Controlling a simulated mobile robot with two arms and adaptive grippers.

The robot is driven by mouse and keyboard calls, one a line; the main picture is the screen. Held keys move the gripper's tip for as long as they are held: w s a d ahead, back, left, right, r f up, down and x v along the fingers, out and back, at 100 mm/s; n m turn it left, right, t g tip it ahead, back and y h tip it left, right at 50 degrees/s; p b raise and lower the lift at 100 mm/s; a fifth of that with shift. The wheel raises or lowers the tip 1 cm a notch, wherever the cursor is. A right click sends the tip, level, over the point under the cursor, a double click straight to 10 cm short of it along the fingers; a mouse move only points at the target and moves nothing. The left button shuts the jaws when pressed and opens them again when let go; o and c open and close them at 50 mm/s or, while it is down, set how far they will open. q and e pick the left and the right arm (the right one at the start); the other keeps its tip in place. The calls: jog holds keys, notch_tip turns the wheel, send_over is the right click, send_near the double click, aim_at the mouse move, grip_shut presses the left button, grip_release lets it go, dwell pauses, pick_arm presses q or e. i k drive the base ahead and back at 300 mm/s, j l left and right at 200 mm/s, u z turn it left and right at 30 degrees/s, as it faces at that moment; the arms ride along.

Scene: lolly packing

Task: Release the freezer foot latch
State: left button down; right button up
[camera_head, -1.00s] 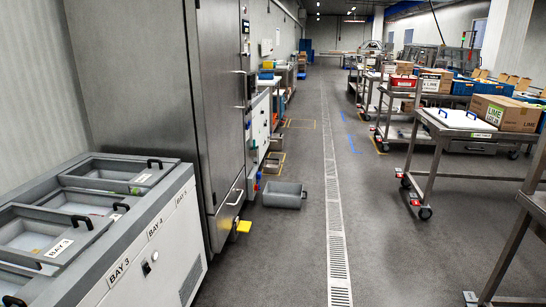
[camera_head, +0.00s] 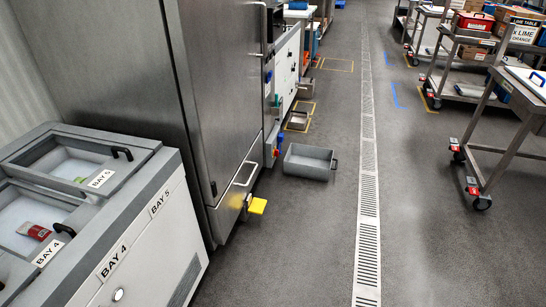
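A tall steel freezer cabinet (camera_head: 205,90) stands left of centre in the head view, its door side facing the aisle. A yellow foot pedal (camera_head: 258,206) sticks out low at its base, near the floor. A lower handle (camera_head: 247,173) is on the cabinet just above the pedal. The cabinet looks shut. Whether the latch is engaged cannot be told from here. Neither of my grippers is in view, and nothing touches the pedal.
A chest freezer (camera_head: 150,220) with bays labelled 4 and 5 stands at lower left. A grey bin (camera_head: 308,162) lies on the floor beyond the pedal. A drain grate (camera_head: 367,220) runs along the aisle. Wheeled steel carts (camera_head: 500,150) stand at right. The floor between is clear.

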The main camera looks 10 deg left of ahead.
aim_at(257, 206)
jog(key=i, duration=2.65)
jog(key=u, duration=0.45)
